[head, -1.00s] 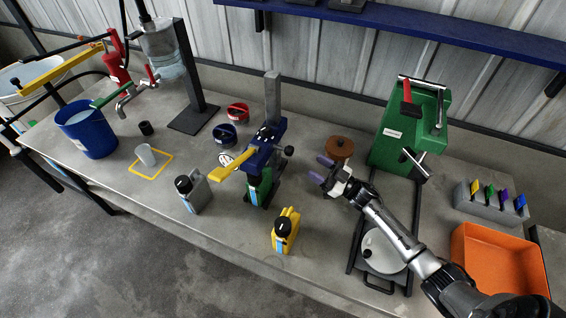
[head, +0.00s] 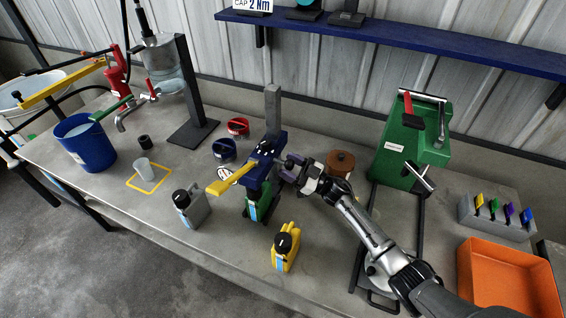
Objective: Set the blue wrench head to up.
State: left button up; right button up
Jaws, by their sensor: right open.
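A blue head (head: 264,152) with a long yellow handle (head: 232,178) is mounted on a grey upright post (head: 272,108) in the middle of the bench. I take it for the blue wrench head. The handle points toward the lower left. A green body (head: 246,205) with a pale blue label stands below the head. My right gripper (head: 288,168) is open, with its purple-grey fingertips close to the right side of the blue head. The black knob on that side is mostly hidden by the gripper, and I cannot tell if they touch. My left gripper is not in view.
A yellow can (head: 286,250) and a grey can (head: 188,207) stand in front. A brown pot (head: 341,163) is behind my right arm. A green machine (head: 412,140), an orange tray (head: 505,280) and a blue bucket (head: 85,142) flank the area.

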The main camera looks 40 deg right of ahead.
jog(key=shift+x, duration=1.15)
jog(key=shift+c, duration=0.3)
grip_shut()
